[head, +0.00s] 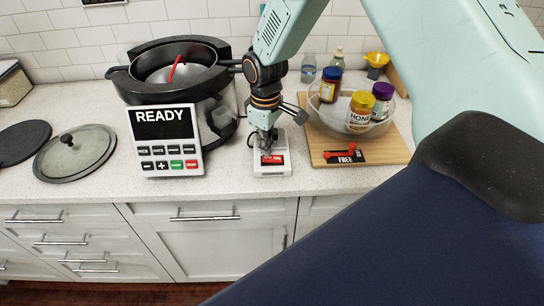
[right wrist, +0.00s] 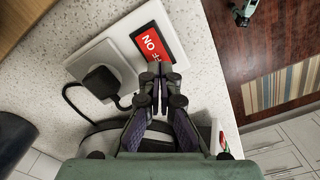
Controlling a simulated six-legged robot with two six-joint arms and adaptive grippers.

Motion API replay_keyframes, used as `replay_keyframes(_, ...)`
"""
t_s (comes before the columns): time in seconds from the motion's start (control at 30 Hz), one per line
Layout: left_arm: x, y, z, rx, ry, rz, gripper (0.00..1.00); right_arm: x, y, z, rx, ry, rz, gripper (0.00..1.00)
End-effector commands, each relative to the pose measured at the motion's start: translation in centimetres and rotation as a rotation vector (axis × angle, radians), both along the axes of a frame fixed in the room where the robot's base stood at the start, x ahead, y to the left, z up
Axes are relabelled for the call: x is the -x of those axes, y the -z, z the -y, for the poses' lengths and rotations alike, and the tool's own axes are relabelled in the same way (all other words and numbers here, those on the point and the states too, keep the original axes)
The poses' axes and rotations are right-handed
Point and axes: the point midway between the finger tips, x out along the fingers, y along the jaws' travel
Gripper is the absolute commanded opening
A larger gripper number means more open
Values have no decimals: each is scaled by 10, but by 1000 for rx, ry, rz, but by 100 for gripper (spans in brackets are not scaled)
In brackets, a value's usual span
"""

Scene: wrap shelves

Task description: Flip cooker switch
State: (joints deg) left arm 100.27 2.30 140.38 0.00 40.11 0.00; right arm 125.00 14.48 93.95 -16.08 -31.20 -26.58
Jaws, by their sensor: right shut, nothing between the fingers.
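The cooker (head: 163,152) stands on the counter, with a panel that reads READY. The switch is a white socket plate with a red rocker (head: 272,160) on the counter to its right. In the right wrist view the red rocker (right wrist: 158,32) carries the word ON and a second, partly hidden word. My right gripper (head: 264,150) points down at the switch with its fingers together and empty. In the right wrist view its fingertips (right wrist: 157,72) are at the rocker's near edge; I cannot tell whether they touch. My left gripper is not in view.
A black plug (right wrist: 102,84) sits in the socket beside the rocker. A glass bowl with jars (head: 338,125) and a red-handled FREE lever (head: 343,153) are on a wooden board to the right. A glass lid (head: 75,152) lies left of the cooker.

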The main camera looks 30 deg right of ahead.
Motion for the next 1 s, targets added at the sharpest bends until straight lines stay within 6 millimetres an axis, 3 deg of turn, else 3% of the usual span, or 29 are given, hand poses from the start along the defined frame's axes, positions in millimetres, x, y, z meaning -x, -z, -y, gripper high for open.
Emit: replay_keyframes(1.0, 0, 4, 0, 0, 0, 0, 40, 0, 8, 0, 0, 0, 0, 0)
